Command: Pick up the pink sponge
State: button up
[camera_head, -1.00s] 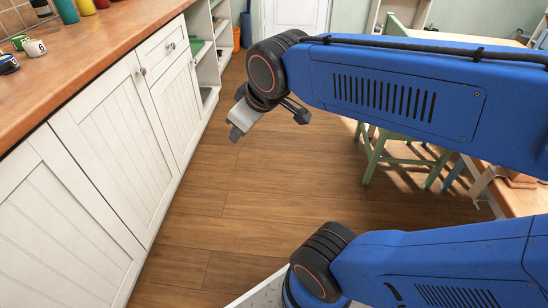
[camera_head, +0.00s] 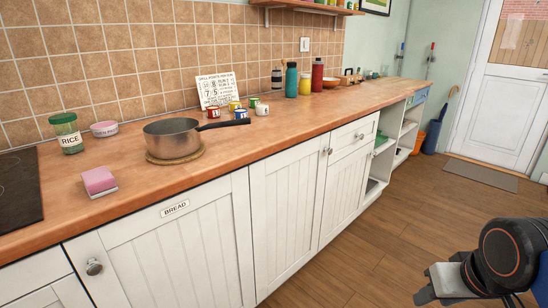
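The pink sponge (camera_head: 98,181) lies on the wooden counter at the left, near the counter's front edge. It is a small block with a pale grey-white layer along its lower side. My gripper (camera_head: 428,297) shows only in part at the bottom right, low in front of the cabinets and far from the sponge. Its fingers run out of the frame, so I cannot tell whether it is open or shut.
A saucepan (camera_head: 172,138) stands on a round trivet (camera_head: 176,159) right of the sponge. A rice jar (camera_head: 67,133) and pink-rimmed bowl (camera_head: 104,129) stand behind it. A dark hob (camera_head: 18,188) lies to the left. Mugs (camera_head: 234,107) and bottles (camera_head: 291,80) stand farther along.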

aim_at(98, 183)
jog(key=u, duration=1.8)
